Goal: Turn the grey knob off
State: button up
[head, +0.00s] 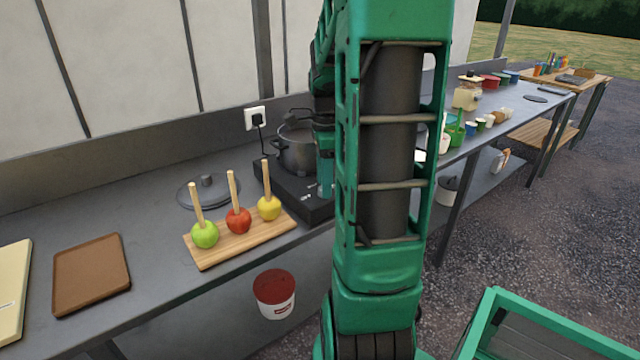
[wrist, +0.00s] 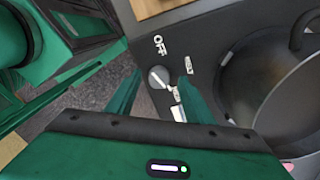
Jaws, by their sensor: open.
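The grey knob (wrist: 158,77) is round and sits on the black front panel of the hotplate (head: 305,205), beside a white OFF label (wrist: 160,45). More small white marks lie to its right and below it. In the wrist view my gripper (wrist: 160,76) is open, with one green finger to each side of the knob. I cannot tell whether the fingers touch it. In the head view my gripper (head: 325,185) is over the front of the hotplate, and the knob is not clearly seen there. The way the knob points is unclear.
A dark pot (head: 296,150) stands on the hotplate, close to my gripper. A wooden board (head: 205,260) with three candy apples lies to the left. A pot lid (head: 207,190) lies behind it. A brown tray (head: 92,272) is farther left.

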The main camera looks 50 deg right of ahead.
jog(key=shift+f, duration=0.5)
jog(key=c, duration=1)
